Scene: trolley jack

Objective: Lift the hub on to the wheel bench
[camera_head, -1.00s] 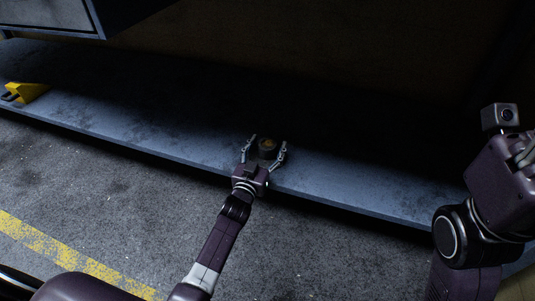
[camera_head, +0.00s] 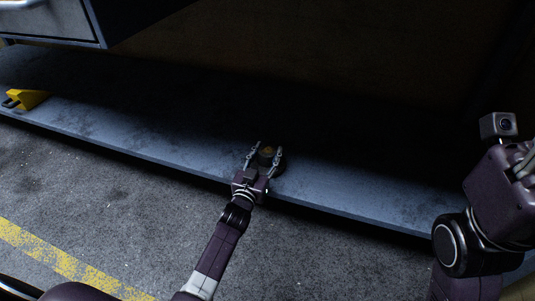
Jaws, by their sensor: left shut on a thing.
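A small dark round hub (camera_head: 267,154) with a brassy top sits on a low blue-grey shelf (camera_head: 130,132), near its front edge and partly in shadow. My left gripper (camera_head: 265,156) reaches in from the front, with one finger on each side of the hub, and is shut on it. The fingers hide the hub's sides. I cannot tell whether it is clear of the shelf. My right arm is at the right edge of the view; its gripper (camera_head: 525,165) is only partly seen, cut off by the frame.
A yellow object (camera_head: 27,98) lies on the shelf at the far left. A grey cabinet or drawer unit (camera_head: 50,22) overhangs the shelf at upper left. The back of the shelf is in deep shadow. Bare concrete floor (camera_head: 110,205) with a yellow stripe lies in front.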

